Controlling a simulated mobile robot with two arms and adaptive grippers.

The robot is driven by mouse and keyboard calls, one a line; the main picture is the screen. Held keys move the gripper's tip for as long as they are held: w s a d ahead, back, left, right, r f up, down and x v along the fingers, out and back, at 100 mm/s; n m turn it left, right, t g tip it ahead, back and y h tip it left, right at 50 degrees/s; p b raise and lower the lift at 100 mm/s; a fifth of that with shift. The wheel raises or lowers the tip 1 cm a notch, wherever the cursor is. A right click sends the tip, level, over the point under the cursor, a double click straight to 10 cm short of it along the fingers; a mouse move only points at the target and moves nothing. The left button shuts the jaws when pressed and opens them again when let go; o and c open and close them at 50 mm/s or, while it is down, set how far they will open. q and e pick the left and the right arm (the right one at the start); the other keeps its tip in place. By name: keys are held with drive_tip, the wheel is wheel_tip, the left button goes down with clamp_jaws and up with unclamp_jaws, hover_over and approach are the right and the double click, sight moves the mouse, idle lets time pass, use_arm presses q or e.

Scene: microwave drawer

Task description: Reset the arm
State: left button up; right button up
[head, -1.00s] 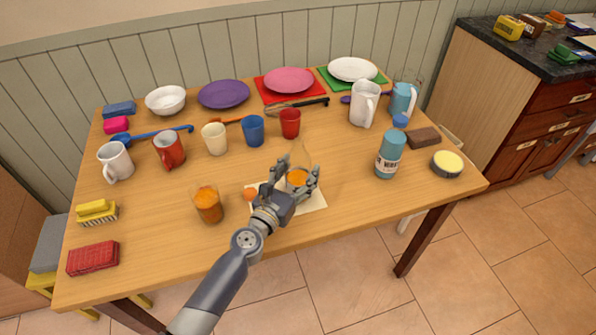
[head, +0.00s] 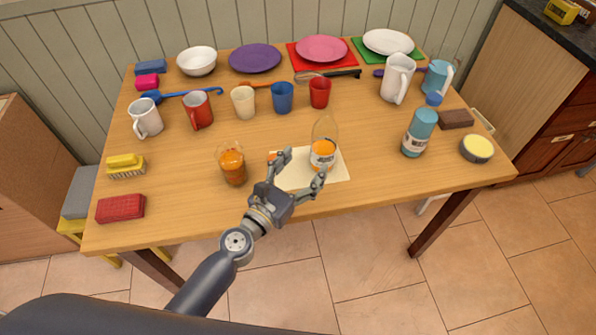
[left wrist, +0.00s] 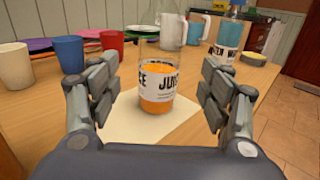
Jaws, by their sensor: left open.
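My left gripper (head: 296,176) is open and empty at the front edge of the wooden table, its fingers spread. A clear juice bottle (head: 323,150) with orange contents stands upright on a cream mat (head: 334,176), just beyond the fingers. In the left wrist view the bottle (left wrist: 158,98) shows its "JUICE" label and stands ahead between the two open fingers, apart from both. My left arm reaches in from the lower left. My right gripper is not in view.
A glass of orange juice (head: 232,164) stands left of the gripper. A blue bottle (head: 419,133) stands to the right. Mugs, cups, plates and jugs fill the back of the table (head: 200,222). The front left holds a red sponge (head: 121,208) and a brush (head: 126,167).

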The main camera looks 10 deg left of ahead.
use_arm(q)
drive_tip(key=shift+v, duration=0.95)
